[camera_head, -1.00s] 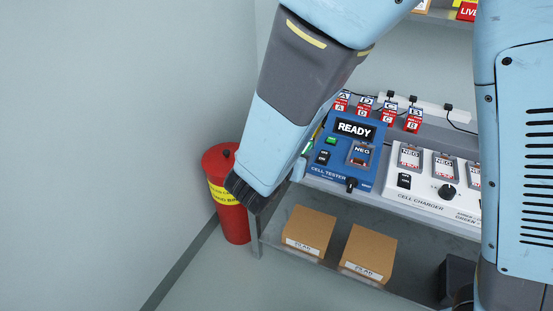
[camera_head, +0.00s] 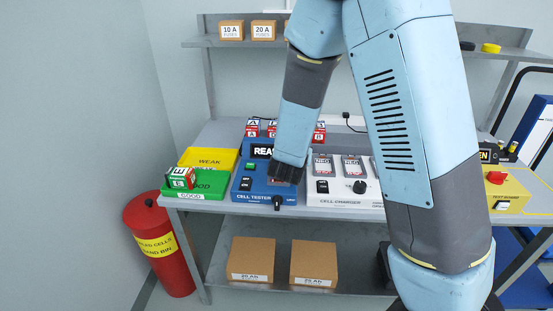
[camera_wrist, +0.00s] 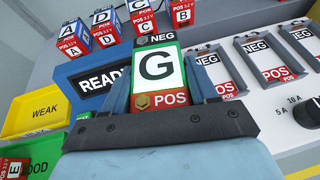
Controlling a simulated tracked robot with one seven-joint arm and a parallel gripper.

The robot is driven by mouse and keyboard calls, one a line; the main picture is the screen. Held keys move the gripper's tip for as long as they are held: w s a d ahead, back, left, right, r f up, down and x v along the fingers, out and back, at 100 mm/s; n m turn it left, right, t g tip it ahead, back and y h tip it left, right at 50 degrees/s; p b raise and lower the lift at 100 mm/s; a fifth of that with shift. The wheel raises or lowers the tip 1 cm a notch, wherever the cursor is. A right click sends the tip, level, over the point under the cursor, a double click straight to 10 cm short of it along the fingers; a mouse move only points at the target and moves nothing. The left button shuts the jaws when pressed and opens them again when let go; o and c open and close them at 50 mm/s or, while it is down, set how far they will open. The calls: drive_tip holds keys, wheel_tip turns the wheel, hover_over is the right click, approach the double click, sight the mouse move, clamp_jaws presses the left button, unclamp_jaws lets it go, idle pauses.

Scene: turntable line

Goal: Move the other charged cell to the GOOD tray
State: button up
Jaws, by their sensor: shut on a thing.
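My gripper (camera_wrist: 163,88) is shut on cell G, a green and red block (camera_wrist: 157,68) with a white letter plate, NEG on top and POS below. In the head view my gripper (camera_head: 284,174) is over the right part of the blue cell tester (camera_head: 250,186), whose display reads READY. The tester's slot is hidden, and I cannot tell whether the cell touches it. The green GOOD tray (camera_head: 215,187) is left of the tester, with cell E (camera_head: 181,178) in it. In the wrist view cell E (camera_wrist: 14,168) is at the lower left edge.
The yellow WEAK tray (camera_head: 213,156) lies behind the GOOD tray. The white cell charger (camera_head: 340,199) with its slots is right of the tester. Cells A, D, C and B (camera_wrist: 105,28) stand in a row behind the tester. A red bin (camera_head: 160,240) stands left of the bench.

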drive_tip(key=shift+m+h, duration=0.3)
drive_tip(key=shift+h, duration=0.2)
drive_tip(key=w+d, duration=0.3)
drive_tip(key=d, duration=0.2)
drive_tip(key=w+d+f, duration=0.1)
drive_tip(key=w+d, duration=0.3)
drive_tip(key=d, duration=0.2)
drive_tip(key=w+d+f, duration=0.1)
drive_tip(key=w+d, duration=0.3)
drive_tip(key=d, duration=0.1)
drive_tip(key=shift+w+d, duration=0.1)
drive_tip(key=shift+d, duration=0.1)
drive_tip(key=shift+r, duration=0.15)
drive_tip(key=shift+r, duration=0.1)
